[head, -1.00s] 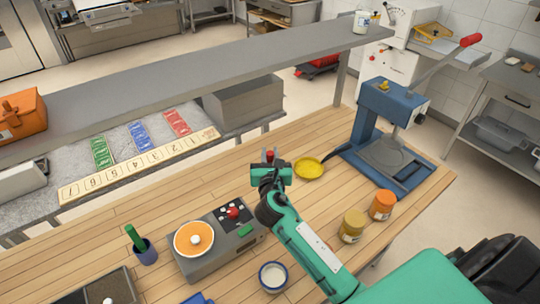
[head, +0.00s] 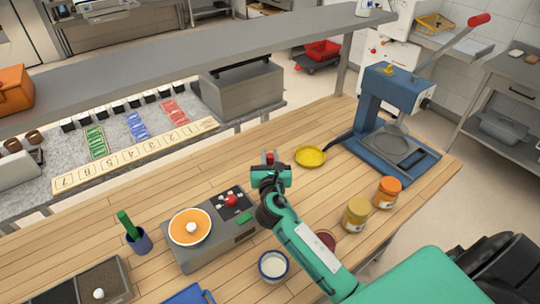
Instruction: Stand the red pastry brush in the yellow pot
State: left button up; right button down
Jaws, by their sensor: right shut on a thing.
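My right gripper (head: 270,172) is over the middle of the wooden table, shut on a red thing (head: 269,157), which I take for the red pastry brush. Only a small red part shows above the jaws; the rest is hidden by the gripper. A round yellow thing (head: 310,157) is just right of and beyond the gripper. It looks like a shallow dish, and I cannot tell whether it is the yellow pot. No other yellow pot shows clearly. My left gripper is not in view.
A blue press (head: 380,115) stands at the back right. Orange (head: 386,192) and mustard (head: 355,214) jars stand right of my arm. A grey machine (head: 215,231), a dark blue pot (head: 138,241) with a green brush (head: 128,226) and a white-filled bowl (head: 273,267) are nearer.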

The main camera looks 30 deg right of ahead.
jog(key=c, duration=1.2)
grip_release()
jog(key=shift+s+a+f, duration=0.15)
jog(key=shift+s+a, duration=0.05)
jog(key=shift+s, duration=0.2)
jog(key=b+v, duration=0.3)
jog(key=v, duration=1)
